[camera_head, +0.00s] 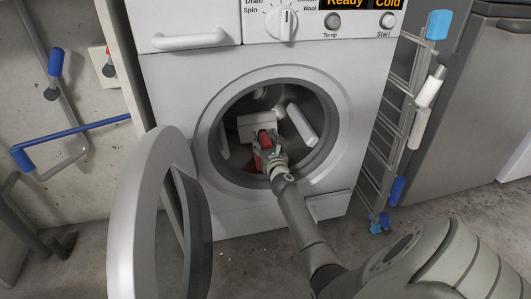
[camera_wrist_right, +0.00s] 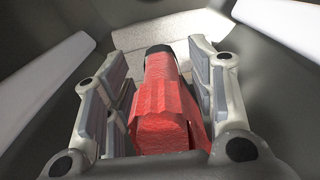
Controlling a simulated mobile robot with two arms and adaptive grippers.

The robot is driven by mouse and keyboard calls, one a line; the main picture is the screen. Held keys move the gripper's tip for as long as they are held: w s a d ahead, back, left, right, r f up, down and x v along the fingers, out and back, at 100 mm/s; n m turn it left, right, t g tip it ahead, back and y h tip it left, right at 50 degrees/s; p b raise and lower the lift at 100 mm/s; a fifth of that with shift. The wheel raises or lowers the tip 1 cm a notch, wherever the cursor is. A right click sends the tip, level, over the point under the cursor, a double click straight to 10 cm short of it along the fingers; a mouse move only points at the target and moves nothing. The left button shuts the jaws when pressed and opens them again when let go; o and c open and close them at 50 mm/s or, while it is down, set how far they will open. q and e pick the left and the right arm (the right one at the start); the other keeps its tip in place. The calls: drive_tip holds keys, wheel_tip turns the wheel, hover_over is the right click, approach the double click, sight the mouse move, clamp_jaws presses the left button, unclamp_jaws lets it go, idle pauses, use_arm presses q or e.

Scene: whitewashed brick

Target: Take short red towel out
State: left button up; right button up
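The short red towel (camera_wrist_right: 165,110) lies inside the washing machine drum, with a dark patch at its far end. In the head view a little of the red towel (camera_head: 257,160) shows beside my right gripper (camera_head: 267,147), which reaches through the round door opening. In the right wrist view the fingers of my right gripper (camera_wrist_right: 158,58) stand wide apart, one on each side of the towel. A narrow gap shows by the left finger; contact on the right side is unclear. My left gripper is in neither view.
The washing machine (camera_head: 180,95) has its round door (camera_head: 138,220) swung open to the left. White paddles (camera_head: 301,124) stick out inside the drum.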

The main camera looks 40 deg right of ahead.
clamp_jaws()
drive_tip(key=shift+r, duration=0.1)
idle(0.3)
